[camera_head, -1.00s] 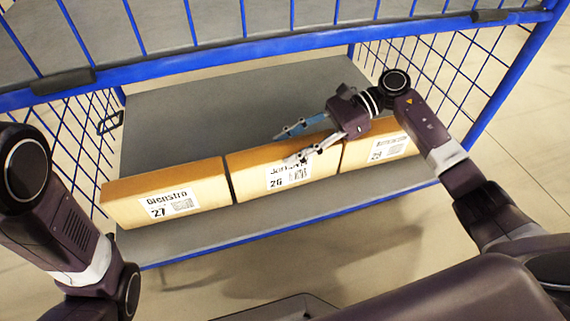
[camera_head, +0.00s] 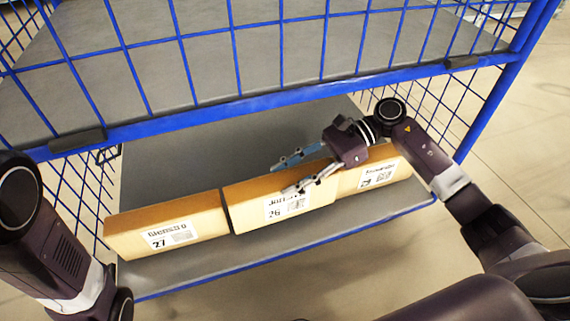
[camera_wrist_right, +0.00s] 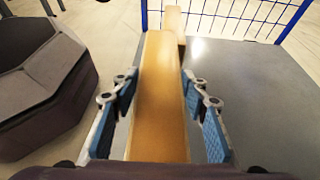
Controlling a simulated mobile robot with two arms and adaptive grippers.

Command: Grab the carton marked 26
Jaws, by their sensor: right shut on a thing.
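Three brown cartons stand in a row on the lower deck of a blue cage cart. The middle one is the carton marked 26 (camera_head: 250,213), with a white label on its front. The carton marked 27 (camera_head: 125,242) stands to its left. My right gripper (camera_head: 281,179) reaches over from the right and is shut on carton 26, one finger at its front and one behind. In the right wrist view the fingers (camera_wrist_right: 160,82) sit on either side of a carton's long top (camera_wrist_right: 160,120). My left gripper is out of view; only its arm shows.
A third carton (camera_head: 350,183) stands right of carton 26, its number hard to read. The grey lower deck (camera_head: 190,150) is clear behind the row. The upper shelf's blue front rail (camera_head: 250,108) runs above my right gripper. Blue mesh closes the sides.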

